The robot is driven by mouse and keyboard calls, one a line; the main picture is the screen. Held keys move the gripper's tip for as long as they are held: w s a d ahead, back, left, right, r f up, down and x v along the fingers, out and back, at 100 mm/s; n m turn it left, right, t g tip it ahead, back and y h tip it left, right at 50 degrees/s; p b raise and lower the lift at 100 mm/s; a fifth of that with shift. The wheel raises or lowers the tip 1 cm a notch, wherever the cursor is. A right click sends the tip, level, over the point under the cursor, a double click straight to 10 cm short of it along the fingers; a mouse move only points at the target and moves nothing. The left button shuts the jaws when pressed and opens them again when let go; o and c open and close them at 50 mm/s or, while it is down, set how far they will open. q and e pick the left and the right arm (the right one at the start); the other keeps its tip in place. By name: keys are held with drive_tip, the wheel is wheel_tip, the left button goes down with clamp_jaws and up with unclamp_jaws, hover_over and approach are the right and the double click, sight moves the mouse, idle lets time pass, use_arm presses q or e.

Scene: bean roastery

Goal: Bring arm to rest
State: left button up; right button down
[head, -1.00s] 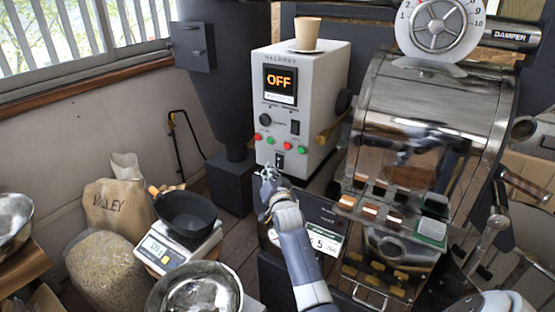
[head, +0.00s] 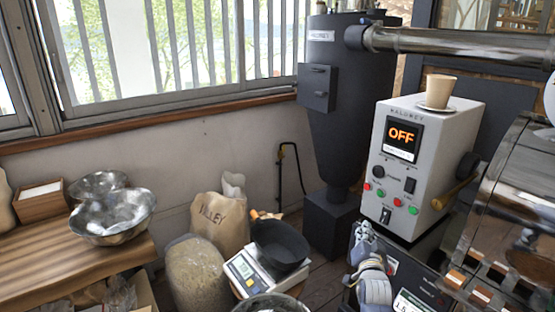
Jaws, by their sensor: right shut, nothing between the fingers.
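My right gripper (head: 362,236) is shut and empty, in the lower right of the head view. It points upward, just left of and below the lower switch of the white control box (head: 402,200), with its arm coming up from the bottom edge. I cannot tell how far it is from the box front. The box display (head: 402,138) reads OFF. My left gripper is not in view.
The metal drum roaster (head: 515,215) stands at the right, and a cup (head: 440,90) sits on the box. A dark hopper (head: 335,130) stands behind. A scale with a black pan (head: 279,246), sacks (head: 220,222) and a wooden table (head: 75,262) are to the left.

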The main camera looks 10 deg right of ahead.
drive_tip(key=s+a+f+n+g+y, duration=0.2)
drive_tip(key=s+a+f+n+g, duration=0.25)
drive_tip(key=s, duration=0.55)
drive_tip(key=s+a+f+n+g+y, duration=0.2)
drive_tip(key=s+a+f+n+y, duration=0.1)
drive_tip(key=s+a+f, duration=0.45)
drive_tip(key=s+a+f+n+g+y, duration=0.1)
drive_tip(key=s+a+n+g, duration=0.25)
drive_tip(key=s, duration=0.85)
drive_tip(key=s+a+f+n+g+y, duration=0.1)
drive_tip(key=s+a+f+n+g, duration=0.3)
drive_tip(key=s, duration=0.8)
wheel_tip(320, 180, down, 24)
drive_tip(key=s+a+m, duration=0.1)
drive_tip(key=s+m, duration=0.1)
drive_tip(key=s+d+f+g, duration=0.1)
drive_tip(key=s+d+f, duration=0.2)
drive_tip(key=s+f, duration=1.2)
drive_tip(key=shift+s+f, duration=0.25)
drive_tip(key=shift+s, duration=0.55)
